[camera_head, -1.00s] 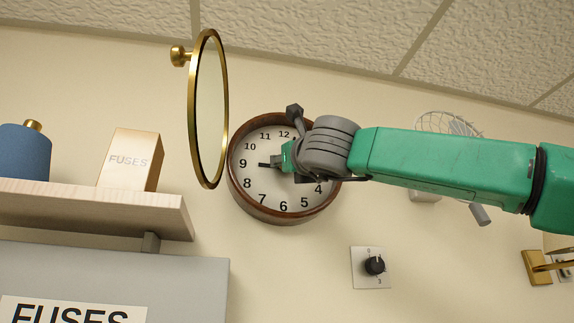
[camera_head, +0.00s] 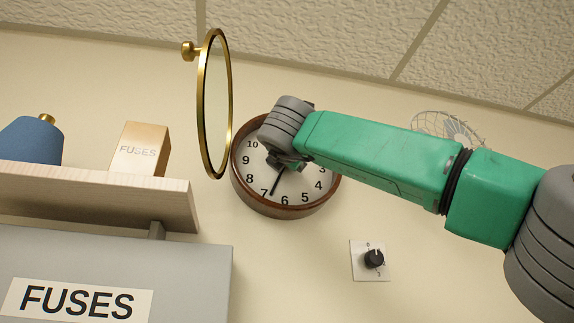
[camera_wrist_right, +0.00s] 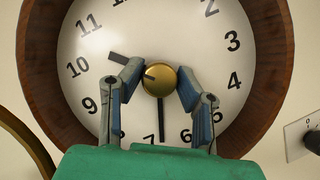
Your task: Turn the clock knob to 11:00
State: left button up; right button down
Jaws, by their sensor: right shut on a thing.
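The round clock (camera_head: 240,190) with a brown wooden rim hangs on the wall; its rim also shows in the wrist view (camera_wrist_right: 268,60). The brass knob (camera_wrist_right: 160,80) is at the centre of its dial. My right gripper (camera_wrist_right: 161,84) is shut on the knob, one finger on each side. In the wrist view the short hand (camera_wrist_right: 117,57) points between 10 and 11. The long hand (camera_wrist_right: 161,125) points between 7 and 6. In the head view my wrist hides the knob and the top of the dial. My left gripper is in neither view.
A shelf (camera_head: 100,195) holds a FUSES box (camera_head: 138,150) and a blue container (camera_head: 32,140). A dial switch (camera_head: 374,259) is below right; a wire fan (camera_head: 445,127) is behind my arm.

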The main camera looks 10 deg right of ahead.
jog(key=shift+m+g+h, duration=0.5)
jog(key=shift+m+h, duration=0.1)
jog(key=shift+m, duration=1.1)
jog(key=c, duration=1.2)
grip_release()
jog(key=v, duration=1.2)
jog(key=shift+w+a+f, duration=0.1)
jog(key=shift+a, duration=0.1)
jog(key=shift+p, duration=0.3)
